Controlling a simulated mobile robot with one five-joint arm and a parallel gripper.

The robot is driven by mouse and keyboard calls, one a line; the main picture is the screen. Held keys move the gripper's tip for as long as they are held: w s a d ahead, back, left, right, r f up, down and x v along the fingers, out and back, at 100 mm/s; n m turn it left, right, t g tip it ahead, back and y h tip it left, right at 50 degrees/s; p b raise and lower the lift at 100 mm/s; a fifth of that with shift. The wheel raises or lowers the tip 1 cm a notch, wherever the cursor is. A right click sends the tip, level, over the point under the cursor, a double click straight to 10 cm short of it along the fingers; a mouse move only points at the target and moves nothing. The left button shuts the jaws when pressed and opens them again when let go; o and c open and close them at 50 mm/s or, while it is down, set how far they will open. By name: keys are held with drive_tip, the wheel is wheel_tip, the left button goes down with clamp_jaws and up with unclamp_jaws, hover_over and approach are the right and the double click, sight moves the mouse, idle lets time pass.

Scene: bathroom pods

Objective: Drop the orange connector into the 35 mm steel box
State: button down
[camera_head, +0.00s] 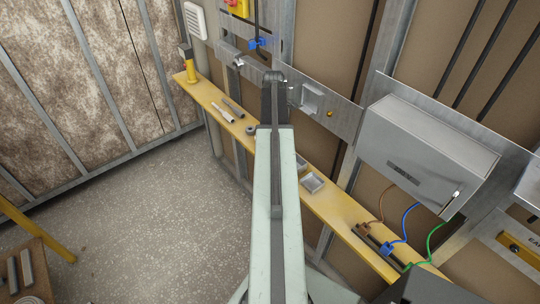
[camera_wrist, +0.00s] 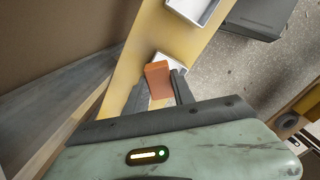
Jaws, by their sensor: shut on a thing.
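My gripper (camera_wrist: 158,86) is shut on the orange connector (camera_wrist: 158,76), an orange block held between the two dark fingers in the wrist view. Behind and below the connector, a pale open box (camera_wrist: 178,61) is partly hidden by it and the fingers. A second open grey box (camera_wrist: 194,9) is cut off by the top edge. In the head view an open metal box (camera_head: 312,183) lies on the yellow plank, and another (camera_head: 301,163) is partly behind my arm. I cannot tell which is the 35 mm one. My arm hides the connector there.
The yellow plank (camera_head: 340,215) runs along the wall with rods (camera_head: 233,108) at its left. A large grey cabinet (camera_head: 420,145) projects at right, with brown, blue and green wires below it. Speckled floor (camera_head: 150,200) is open at left. A wooden table stands at lower left.

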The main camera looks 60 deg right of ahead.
drive_tip(key=c, duration=1)
unclamp_jaws()
drive_tip(key=shift+r, duration=0.15)
wheel_tip(320, 180, up, 8)
drive_tip(key=p, duration=0.8)
drive_tip(key=shift+f, duration=0.25)
